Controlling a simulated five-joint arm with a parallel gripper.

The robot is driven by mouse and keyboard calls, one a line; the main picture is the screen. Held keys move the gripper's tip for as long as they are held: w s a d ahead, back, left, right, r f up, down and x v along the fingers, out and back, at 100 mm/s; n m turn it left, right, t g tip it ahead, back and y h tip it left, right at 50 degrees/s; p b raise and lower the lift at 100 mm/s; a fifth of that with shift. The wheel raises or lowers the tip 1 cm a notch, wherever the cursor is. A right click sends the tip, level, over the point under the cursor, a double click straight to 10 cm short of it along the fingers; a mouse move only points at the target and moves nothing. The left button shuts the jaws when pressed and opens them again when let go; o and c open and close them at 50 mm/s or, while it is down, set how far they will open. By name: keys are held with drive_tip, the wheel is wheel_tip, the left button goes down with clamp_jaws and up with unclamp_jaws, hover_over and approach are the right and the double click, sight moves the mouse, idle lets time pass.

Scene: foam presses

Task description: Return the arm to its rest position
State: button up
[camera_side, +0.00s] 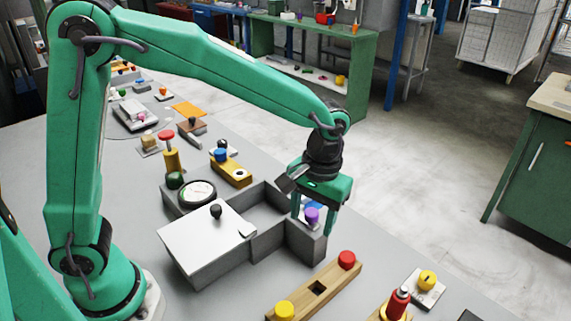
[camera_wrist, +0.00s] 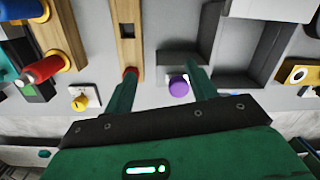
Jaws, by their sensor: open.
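My gripper (camera_side: 316,210) is green and points down at the right end of the arm. It is open, with its two fingers apart on either side of a purple knob (camera_side: 312,215). The wrist view also shows the open gripper (camera_wrist: 160,82), with the purple knob (camera_wrist: 180,86) between the fingers. I cannot tell whether a finger touches the knob. My arm reaches out over the grey table (camera_side: 235,300), with its elbow raised at the upper left.
A grey open-topped tray (camera_side: 318,245) stands beside the gripper. A white panel with a black knob (camera_side: 205,240) and a round gauge (camera_side: 198,192) are to its left. A wooden bar (camera_side: 325,285) with red and yellow caps lies in front. Several small fixtures fill the far left table.

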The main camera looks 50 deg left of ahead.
drive_tip(key=s+a+r+m+t, duration=0.1)
drive_tip(key=s+a+r+t, duration=0.2)
drive_tip(key=s+a+r, duration=0.2)
drive_tip(key=s+a+r+m+t, duration=0.1)
drive_tip(key=s+a+r+t, duration=0.2)
drive_tip(key=s+a, duration=0.6)
wheel_tip(320, 180, up, 2)
drive_tip(key=a, duration=0.2)
drive_tip(key=shift+a+m+t, duration=0.3)
drive_tip(key=shift+m, duration=0.1)
